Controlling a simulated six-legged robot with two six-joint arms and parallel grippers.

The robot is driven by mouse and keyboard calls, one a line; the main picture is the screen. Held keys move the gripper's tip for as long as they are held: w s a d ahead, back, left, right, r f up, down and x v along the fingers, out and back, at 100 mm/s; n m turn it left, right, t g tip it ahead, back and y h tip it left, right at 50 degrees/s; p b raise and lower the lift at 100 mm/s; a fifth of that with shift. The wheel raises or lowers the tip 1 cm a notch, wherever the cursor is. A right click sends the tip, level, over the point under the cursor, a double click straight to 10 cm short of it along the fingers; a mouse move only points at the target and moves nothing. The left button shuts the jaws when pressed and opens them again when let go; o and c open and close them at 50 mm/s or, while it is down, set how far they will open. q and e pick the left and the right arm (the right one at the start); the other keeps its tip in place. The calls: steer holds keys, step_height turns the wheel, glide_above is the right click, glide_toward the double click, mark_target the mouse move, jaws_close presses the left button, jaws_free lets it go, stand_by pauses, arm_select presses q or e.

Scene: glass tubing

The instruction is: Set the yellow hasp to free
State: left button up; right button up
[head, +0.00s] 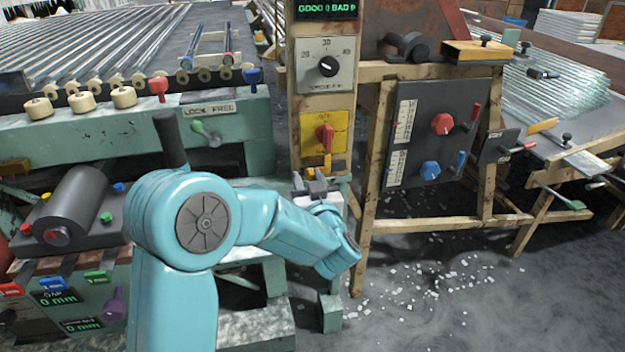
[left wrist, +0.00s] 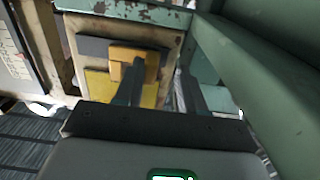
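A small yellow piece, which looks like the hasp (head: 327,161), hangs below the yellow switch plate (head: 337,124) with the red knob in the head view. In the left wrist view a yellow block (left wrist: 134,53) sits against a dark plate, partly hidden by one finger. My left gripper (head: 311,184) is just below the yellow piece in the head view. Its two fingers (left wrist: 160,88) are apart in the wrist view, one overlapping the yellow block. I cannot tell whether they touch. My right gripper is not in view.
A wooden frame with a grey dial board (head: 436,135) stands to the right. White chips litter the floor beneath it.

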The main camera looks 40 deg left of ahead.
arm_select(q)
steer(key=shift+w, duration=0.1)
steer(key=shift+d, duration=0.3)
steer(key=p+v, duration=0.2)
steer(key=v, duration=1.4)
steer(key=shift+a+p, duration=0.15)
steer(key=shift+p, duration=0.15)
steer(key=p+x, duration=0.1)
steer(key=x, duration=0.4)
steer(key=p+x, duration=0.1)
steer(key=x, duration=0.4)
steer(key=p+x, duration=0.2)
steer(key=x, duration=0.4)
steer(key=shift+w+d+f, duration=0.15)
steer(key=shift+w+d, duration=0.1)
steer(key=shift+w, duration=0.2)
